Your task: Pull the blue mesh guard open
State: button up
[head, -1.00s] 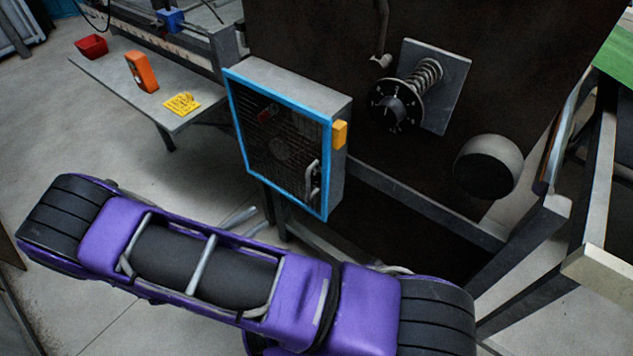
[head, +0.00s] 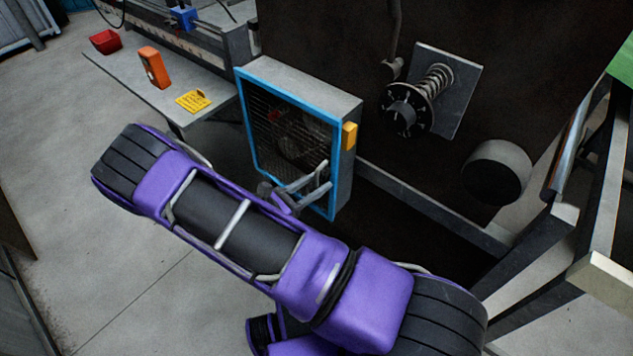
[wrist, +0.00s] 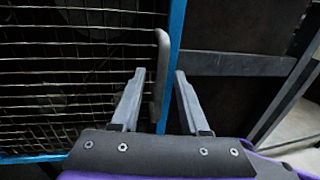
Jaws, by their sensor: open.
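The blue-framed mesh guard (head: 249,128) covers the front of a grey box on the machine in the head view. It looks shut. In the wrist view its wire mesh (wrist: 60,75) fills the left side and its blue frame edge (wrist: 176,30) runs beside a grey bar handle (wrist: 160,75). My gripper (wrist: 160,73) is open, its two fingers pointing at the lower part of the handle, which shows between them. In the head view my gripper (head: 322,175) is at the guard's lower right corner. I cannot tell whether a finger touches the handle.
A yellow block (head: 349,136) sits on the box's right side. A grey table (head: 125,75) at left holds a red bin (head: 105,41), an orange device (head: 154,67) and a yellow card (head: 193,101). A dial with a spring (head: 408,108) and a round roller end (head: 496,173) project at right.

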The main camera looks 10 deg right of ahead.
jog(key=shift+d, duration=0.1)
grip_shut()
dwell(1.4)
